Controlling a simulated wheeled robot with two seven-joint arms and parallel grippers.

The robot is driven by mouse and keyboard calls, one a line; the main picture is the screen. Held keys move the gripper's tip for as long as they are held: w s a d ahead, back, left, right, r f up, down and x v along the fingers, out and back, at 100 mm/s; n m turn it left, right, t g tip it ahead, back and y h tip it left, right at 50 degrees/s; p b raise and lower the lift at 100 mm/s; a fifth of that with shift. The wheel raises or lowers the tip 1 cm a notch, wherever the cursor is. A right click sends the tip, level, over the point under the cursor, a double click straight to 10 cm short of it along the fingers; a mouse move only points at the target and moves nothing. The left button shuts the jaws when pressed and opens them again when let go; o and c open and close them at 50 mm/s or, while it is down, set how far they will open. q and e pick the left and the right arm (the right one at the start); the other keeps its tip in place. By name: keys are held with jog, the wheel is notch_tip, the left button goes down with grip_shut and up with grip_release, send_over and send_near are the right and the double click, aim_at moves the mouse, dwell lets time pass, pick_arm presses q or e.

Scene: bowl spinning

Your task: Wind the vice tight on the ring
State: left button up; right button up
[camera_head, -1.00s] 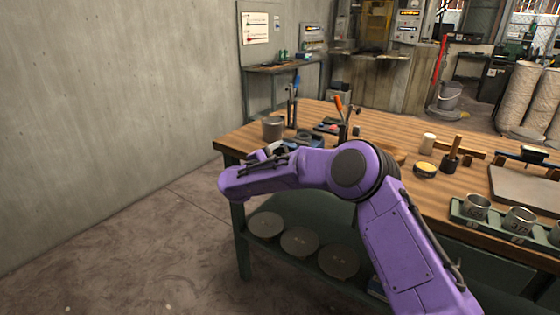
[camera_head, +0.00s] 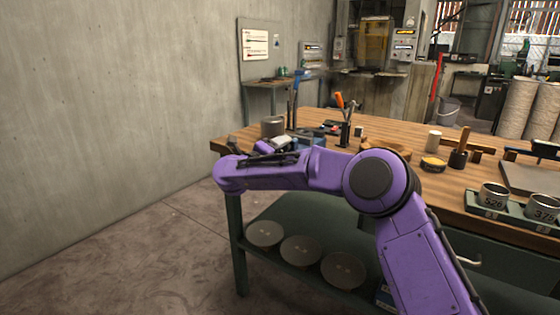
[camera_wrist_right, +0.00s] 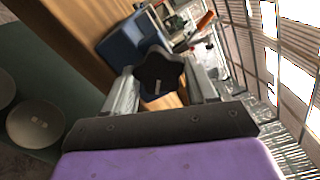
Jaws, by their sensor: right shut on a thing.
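In the right wrist view my right gripper (camera_wrist_right: 160,88) is shut on a black star-shaped knob (camera_wrist_right: 158,68), with one silver finger on each side. Behind the knob is the blue body of the vice (camera_wrist_right: 122,45). In the head view the vice (camera_head: 308,140) is a small blue shape at the bench's left end, largely hidden by my purple right arm. My right gripper (camera_head: 275,146) shows there only as a pale piece above the forearm. I cannot make out the ring at the vice in either view. My left gripper is not in view.
A grey cylinder (camera_head: 273,126) stands near the vice on the wooden bench (camera_head: 400,129). A tool holder with an orange handle (camera_head: 339,99) stands to the right. Several discs (camera_head: 300,251) lie on the lower shelf. Marked metal cups (camera_head: 493,195) sit in a tray at right.

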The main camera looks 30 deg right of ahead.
jog(key=m+b, duration=0.3)
jog(key=b, duration=0.1)
jog(key=m+b, duration=0.4)
jog(key=f+m+b, duration=0.1)
jog(key=m+b, duration=0.3)
jog(key=shift+w+a, duration=0.1)
jog(key=m+b, duration=0.2)
jog(key=m, duration=0.1)
jog(key=shift+r+b, duration=0.1)
jog(key=shift+b, duration=0.25)
jog(key=shift+w+r+m+b, duration=0.1)
jog(key=shift+m+b, duration=0.45)
jog(key=shift+m, duration=0.4)
jog(key=shift+w+r+m+b, duration=0.1)
jog(key=shift+m+b, duration=0.4)
jog(key=shift+m, duration=0.45)
jog(key=shift+s, duration=0.1)
jog(key=o, duration=1.1)
jog(key=shift+c, duration=0.2)
jog(key=shift+a+r, duration=0.1)
jog(key=v, duration=1)
jog(key=shift+a, duration=0.2)
